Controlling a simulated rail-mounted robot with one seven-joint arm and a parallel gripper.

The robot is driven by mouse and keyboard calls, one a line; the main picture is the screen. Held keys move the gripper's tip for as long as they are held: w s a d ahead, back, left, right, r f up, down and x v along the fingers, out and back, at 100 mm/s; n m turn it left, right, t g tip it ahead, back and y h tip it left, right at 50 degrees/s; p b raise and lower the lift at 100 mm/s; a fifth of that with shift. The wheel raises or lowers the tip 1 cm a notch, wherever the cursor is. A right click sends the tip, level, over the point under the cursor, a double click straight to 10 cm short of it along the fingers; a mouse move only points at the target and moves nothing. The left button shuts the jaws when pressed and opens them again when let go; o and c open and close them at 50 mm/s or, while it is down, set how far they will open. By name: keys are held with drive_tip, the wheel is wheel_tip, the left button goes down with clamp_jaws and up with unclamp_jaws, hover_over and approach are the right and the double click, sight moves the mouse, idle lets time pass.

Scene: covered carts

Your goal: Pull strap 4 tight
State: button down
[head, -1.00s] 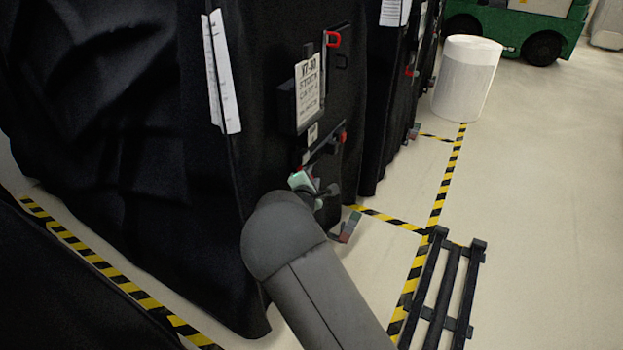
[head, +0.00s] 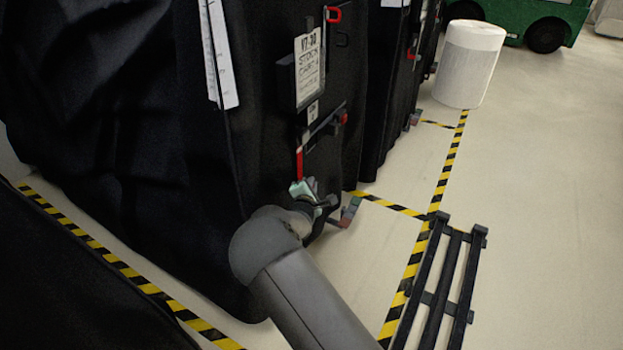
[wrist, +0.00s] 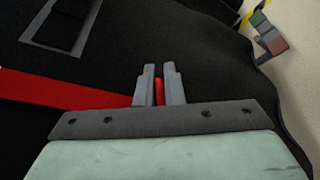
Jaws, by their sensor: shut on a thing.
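The covered cart (head: 265,160) stands at the centre-left under a black cover. A red strap (head: 299,163) runs down its near face to my gripper (head: 316,203), low on the cart. In the wrist view the same red strap (wrist: 75,92) comes in from the left, and a red piece shows between the two grey fingers of my gripper (wrist: 159,84). The gripper is shut on it, close to the black cover. Part of the strap is hidden behind the gripper body. No strap number is readable.
A label holder (head: 303,72) and another red-ended fastener (head: 333,14) are on the cart face above. A black slatted pallet (head: 440,285) lies at the lower right. A white roll (head: 468,65) and a green vehicle (head: 530,20) stand behind. The right floor is clear.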

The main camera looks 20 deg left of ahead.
drive_tip(key=shift+f, duration=0.25)
drive_tip(key=c, duration=1.6)
unclamp_jaws()
drive_tip(key=shift+o, duration=0.4)
drive_tip(key=shift+r, duration=0.1)
drive_tip(key=shift+s, duration=0.1)
drive_tip(key=p+v, duration=0.3)
drive_tip(key=v, duration=1.4)
drive_tip(key=shift+s+d, duration=0.1)
drive_tip(key=shift+s, duration=0.05)
